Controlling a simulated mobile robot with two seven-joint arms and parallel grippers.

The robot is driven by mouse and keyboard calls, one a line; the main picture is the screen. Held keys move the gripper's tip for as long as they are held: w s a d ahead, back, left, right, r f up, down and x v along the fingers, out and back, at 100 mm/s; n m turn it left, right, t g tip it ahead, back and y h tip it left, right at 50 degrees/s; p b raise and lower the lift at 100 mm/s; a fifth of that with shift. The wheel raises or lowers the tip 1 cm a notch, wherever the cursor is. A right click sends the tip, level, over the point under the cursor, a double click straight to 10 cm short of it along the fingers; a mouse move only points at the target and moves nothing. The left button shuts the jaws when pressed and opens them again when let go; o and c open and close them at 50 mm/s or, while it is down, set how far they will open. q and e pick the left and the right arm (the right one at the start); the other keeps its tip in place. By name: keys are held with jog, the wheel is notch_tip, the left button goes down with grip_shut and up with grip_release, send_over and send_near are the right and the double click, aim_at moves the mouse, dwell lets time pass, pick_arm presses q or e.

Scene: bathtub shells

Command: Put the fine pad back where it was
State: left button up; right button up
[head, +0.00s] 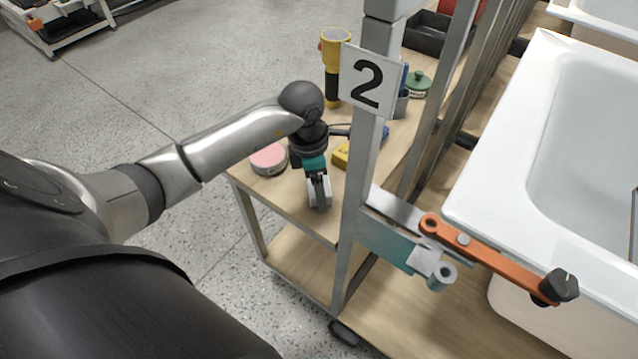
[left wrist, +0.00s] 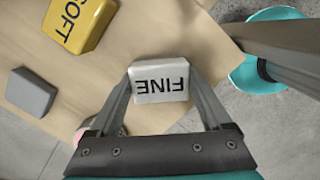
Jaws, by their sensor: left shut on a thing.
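The fine pad (left wrist: 160,80) is a small white block with the black word FINE, upside down in the left wrist view. My left gripper (left wrist: 162,92) is shut on it, one finger at each side. In the head view my left gripper (head: 319,197) points down over the near end of the wooden cart top (head: 300,207). I cannot tell whether the pad touches the wood. A yellow block marked SOFT (left wrist: 82,20) and a plain grey block (left wrist: 32,92) lie on the wood in the left wrist view. My right gripper is not in view.
A pink-topped round tin (head: 268,159) stands left of my gripper. A yellow-and-black tool (head: 333,60) and a green-lidded pot (head: 418,83) are farther back. A metal post with sign 2 (head: 368,82) rises close on the right. A white bathtub (head: 500,130) is beyond it.

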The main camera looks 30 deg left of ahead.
pick_arm(q)
jog(key=shift+f, duration=0.2)
jog(key=o, duration=1.1)
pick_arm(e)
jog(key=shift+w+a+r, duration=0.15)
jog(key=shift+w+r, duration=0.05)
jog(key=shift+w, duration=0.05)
pick_arm(q)
jog(key=shift+r, duration=0.1)
jog(key=shift+r, duration=0.15)
jog(key=shift+s+a+r+p, duration=0.2)
jog(key=shift+r+p, duration=0.45)
jog(key=shift+r, duration=1.35)
jog(key=shift+s+a+r+p, duration=0.15)
jog(key=shift+r+p, duration=0.5)
jog(key=shift+r, duration=1.3)
jog(key=shift+s+a+r+p, duration=0.2)
jog(key=shift+r+p, duration=0.45)
jog(key=shift+r, duration=1.35)
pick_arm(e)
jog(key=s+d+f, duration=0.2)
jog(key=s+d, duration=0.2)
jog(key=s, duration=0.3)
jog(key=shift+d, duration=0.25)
pick_arm(q)
jog(key=shift+w, duration=0.1)
